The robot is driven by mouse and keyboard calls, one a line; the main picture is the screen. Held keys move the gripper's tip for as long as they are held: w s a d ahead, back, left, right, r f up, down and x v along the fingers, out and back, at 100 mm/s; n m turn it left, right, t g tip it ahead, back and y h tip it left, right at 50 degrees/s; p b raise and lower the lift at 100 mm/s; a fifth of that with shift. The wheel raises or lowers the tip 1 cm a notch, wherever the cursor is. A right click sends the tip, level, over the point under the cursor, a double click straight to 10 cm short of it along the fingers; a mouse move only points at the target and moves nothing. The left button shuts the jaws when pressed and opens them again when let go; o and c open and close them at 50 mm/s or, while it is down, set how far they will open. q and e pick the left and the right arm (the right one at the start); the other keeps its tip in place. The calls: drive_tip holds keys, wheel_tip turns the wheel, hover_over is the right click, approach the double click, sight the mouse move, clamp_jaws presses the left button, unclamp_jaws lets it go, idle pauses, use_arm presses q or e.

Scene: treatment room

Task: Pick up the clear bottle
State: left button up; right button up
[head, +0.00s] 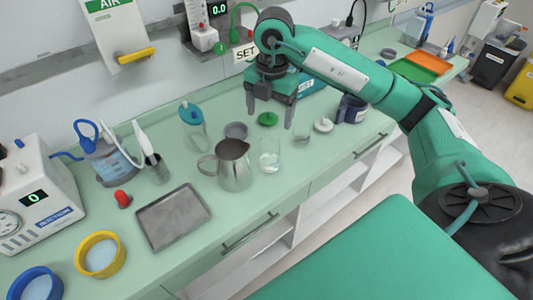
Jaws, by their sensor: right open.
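A clear bottle (194,128) with a teal-blue cap stands upright on the pale green counter, left of centre near the wall. My right gripper (270,110) hangs above the back of the counter, to the right of the bottle and apart from it. My left gripper is not in view.
A metal jug (233,165) and a clear glass (269,156) stand right of the bottle, towards the front. A grey dish (236,131) lies between bottle and gripper. Left are a metal tray (173,217) and a suction jar (112,164). A green padded couch (385,255) fills the front right.

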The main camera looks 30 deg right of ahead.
hover_over(270, 149)
drive_tip(key=s, duration=0.2)
wheel_tip(270, 149, down, 8)
drive_tip(key=f, duration=0.1)
drive_tip(key=a+f+p, duration=0.1)
drive_tip(key=f, duration=0.1)
drive_tip(key=f+p, duration=0.1)
drive_tip(key=shift+a+f, duration=0.2)
drive_tip(key=shift+a, duration=0.05)
drive_tip(key=shift+f, duration=0.5)
drive_tip(key=c, duration=1.1)
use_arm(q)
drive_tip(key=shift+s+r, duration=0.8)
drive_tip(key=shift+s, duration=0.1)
use_arm(e)
drive_tip(key=shift+c, duration=0.2)
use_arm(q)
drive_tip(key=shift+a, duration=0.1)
